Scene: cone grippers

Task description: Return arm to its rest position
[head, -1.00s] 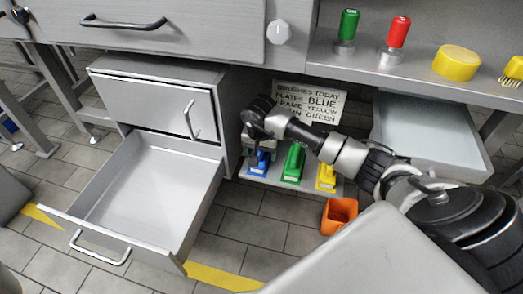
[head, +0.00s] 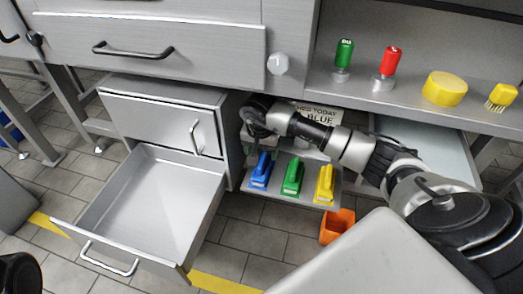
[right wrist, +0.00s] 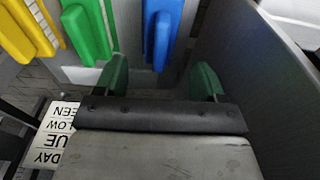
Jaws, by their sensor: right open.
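My right arm reaches in from the right in the head view and bends down beside the lower cabinet. Its gripper is mostly hidden there behind the wrist. In the right wrist view the right gripper (right wrist: 160,82) has its two green fingers apart with nothing held between them. The blue brush (head: 260,170), green brush (head: 292,177) and yellow brush (head: 325,184) stand in a row on a low shelf. In the wrist view the blue brush (right wrist: 162,30) is just beyond the fingers, apart from them as far as I can tell. My left gripper is not in view.
An open, empty drawer (head: 150,205) juts out left of the brushes. An orange bin (head: 337,226) sits below the shelf. A partly hidden sign (head: 322,114) is behind my arm. Green and red bottles and yellow items stand on the upper counter (head: 400,97).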

